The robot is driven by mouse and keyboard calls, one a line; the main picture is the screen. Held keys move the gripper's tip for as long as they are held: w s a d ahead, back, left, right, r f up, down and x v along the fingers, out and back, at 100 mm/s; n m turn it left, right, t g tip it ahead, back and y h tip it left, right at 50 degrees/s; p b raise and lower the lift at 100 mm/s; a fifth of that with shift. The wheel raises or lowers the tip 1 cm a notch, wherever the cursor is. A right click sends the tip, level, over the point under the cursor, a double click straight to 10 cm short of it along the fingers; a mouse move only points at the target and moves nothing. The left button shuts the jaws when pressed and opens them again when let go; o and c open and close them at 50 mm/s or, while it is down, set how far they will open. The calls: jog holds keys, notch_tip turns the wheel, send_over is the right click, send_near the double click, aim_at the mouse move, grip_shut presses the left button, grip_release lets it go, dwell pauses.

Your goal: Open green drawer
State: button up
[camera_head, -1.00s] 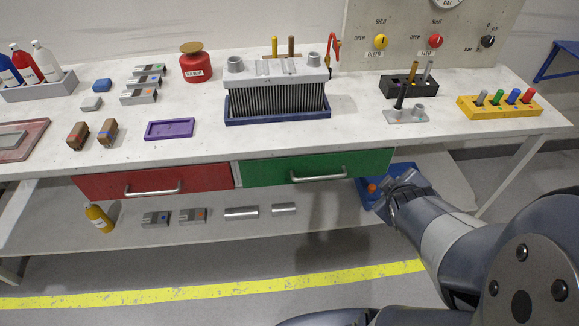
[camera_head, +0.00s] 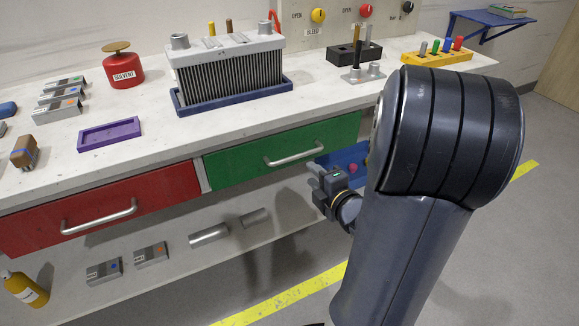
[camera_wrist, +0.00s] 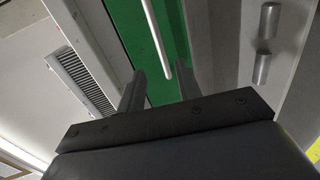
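The green drawer (camera_head: 235,168) is under the white workbench, right of the red drawer, and looks shut. Its silvery bar handle (camera_head: 293,155) is on its front. My gripper (camera_head: 322,176) is below and to the right of the handle in the head view, in front of the bench, apart from the handle. In the wrist view the gripper (camera_wrist: 161,75) is open and empty. The handle (camera_wrist: 153,33) shows between and beyond the two fingers, with the green drawer front (camera_wrist: 132,35) behind it.
The red drawer (camera_head: 60,212) with its own handle is at left. A blue bin (camera_head: 345,160) is behind my gripper. The lower shelf holds metal cylinders (camera_head: 208,236), grey blocks (camera_head: 150,255) and a yellow bottle (camera_head: 25,289). Floor in front is clear.

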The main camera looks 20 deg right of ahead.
aim_at(295, 158)
jog(key=b+x, duration=0.1)
jog(key=x, duration=0.9)
jog(key=shift+c, duration=0.3)
grip_shut()
